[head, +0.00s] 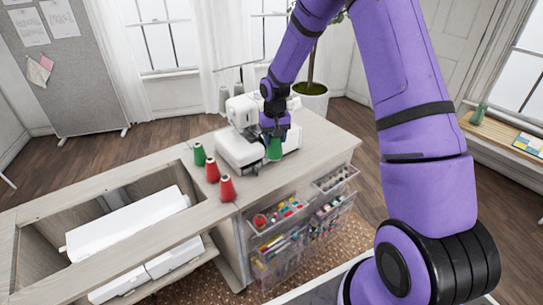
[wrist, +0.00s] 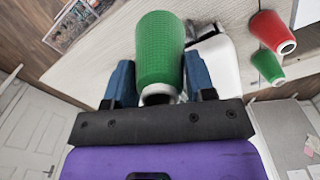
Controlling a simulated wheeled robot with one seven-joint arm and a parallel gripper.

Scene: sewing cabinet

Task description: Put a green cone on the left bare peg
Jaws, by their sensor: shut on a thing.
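My gripper (head: 274,128) is shut on a green cone (head: 275,151), in front of the white sewing machine (head: 233,152) on the cabinet top. In the wrist view this green cone (wrist: 160,48) sits between the blue fingers, its white tube end towards the palm. Another green cone (head: 199,154) stands on the cabinet left of the machine and also shows in the wrist view (wrist: 266,66). Behind the machine a thin thread stand (head: 236,67) rises above grey cone-like shapes (head: 223,99). I cannot make out a bare peg; the machine and my arm cover part of that area.
Two red cones, one farther (head: 212,171) and one nearer (head: 227,189), stand left of the machine. Clear drawers (head: 278,215) with sewing supplies jut out below. The cabinet top (head: 325,140) is clear right of the machine. The cabinet's left part has an open well.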

